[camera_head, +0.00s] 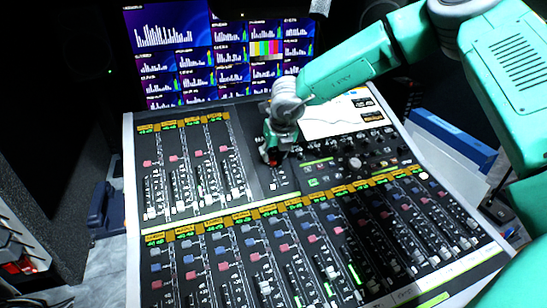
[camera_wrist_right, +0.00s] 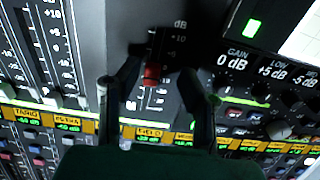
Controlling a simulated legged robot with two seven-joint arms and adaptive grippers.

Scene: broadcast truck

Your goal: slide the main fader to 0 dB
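The main fader has a red cap (camera_wrist_right: 152,74) standing in a short vertical slot on the mixing console, with a dB scale beside it. The cap sits below the +10 and +5 marks; the marks level with it are partly hidden by a finger. My right gripper (camera_wrist_right: 158,72) has its two dark fingers on either side of the cap, with a small gap appearing between them and it. In the head view my right gripper (camera_head: 273,152) points down at the console's middle and mostly hides the fader. My left gripper is out of view.
The sloping mixing console (camera_head: 128,160) carries several other faders in an upper-left bank and a long front row. Knobs (camera_wrist_right: 279,129) lie close to the right of my fingers. Monitors (camera_head: 165,40) stand behind the console, and a dark speaker (camera_head: 85,140) stands at left.

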